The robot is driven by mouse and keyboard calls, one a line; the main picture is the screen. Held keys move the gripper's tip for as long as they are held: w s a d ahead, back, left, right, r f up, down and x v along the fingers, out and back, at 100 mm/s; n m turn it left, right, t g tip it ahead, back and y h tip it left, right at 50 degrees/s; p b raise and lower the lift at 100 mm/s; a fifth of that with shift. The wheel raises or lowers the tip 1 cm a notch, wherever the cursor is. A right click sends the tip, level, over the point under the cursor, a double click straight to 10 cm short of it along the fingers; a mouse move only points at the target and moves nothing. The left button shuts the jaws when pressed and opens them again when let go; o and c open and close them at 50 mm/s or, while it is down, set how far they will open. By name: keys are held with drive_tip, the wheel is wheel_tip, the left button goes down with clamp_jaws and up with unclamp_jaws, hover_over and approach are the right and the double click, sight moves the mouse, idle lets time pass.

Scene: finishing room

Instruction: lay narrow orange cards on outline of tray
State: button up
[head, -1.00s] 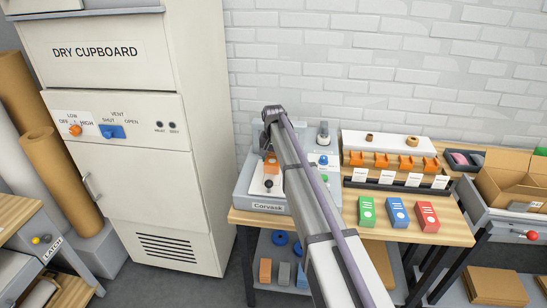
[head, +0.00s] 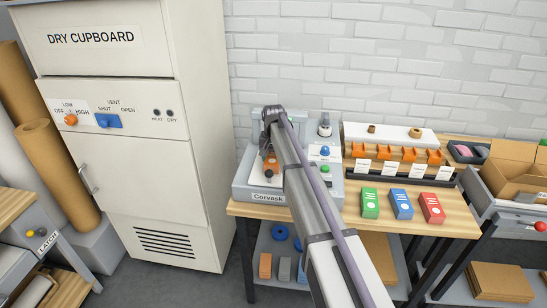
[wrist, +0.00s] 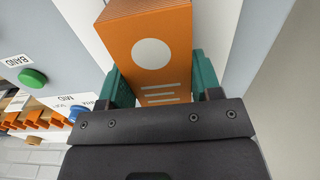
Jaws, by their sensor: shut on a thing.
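In the wrist view, my gripper (wrist: 155,88) is shut on an orange card pack (wrist: 123,42). The pack has a white disc and white lines on its face, and a teal finger presses each side. In the head view, an orange patch (head: 270,167) shows just left of my arm, over the grey machine marked Corvask (head: 244,188). My arm hides most of my gripper there. I cannot make out a tray outline in either view.
Green (head: 370,204), blue (head: 401,204) and red (head: 432,207) packs stand on the wooden bench. Behind them is a rack with several orange holders (head: 409,156) and white labels. An open cardboard box (head: 515,178) is at the right. The dry cupboard (head: 110,180) stands left.

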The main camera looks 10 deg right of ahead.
drive_tip(key=o, duration=1.3)
drive_tip(key=shift+o, duration=0.2)
drive_tip(key=shift+r+p, duration=1.1)
wheel_tip(320, 180, up, 6)
drive_tip(key=p, duration=0.6)
drive_tip(key=shift+r, duration=0.1)
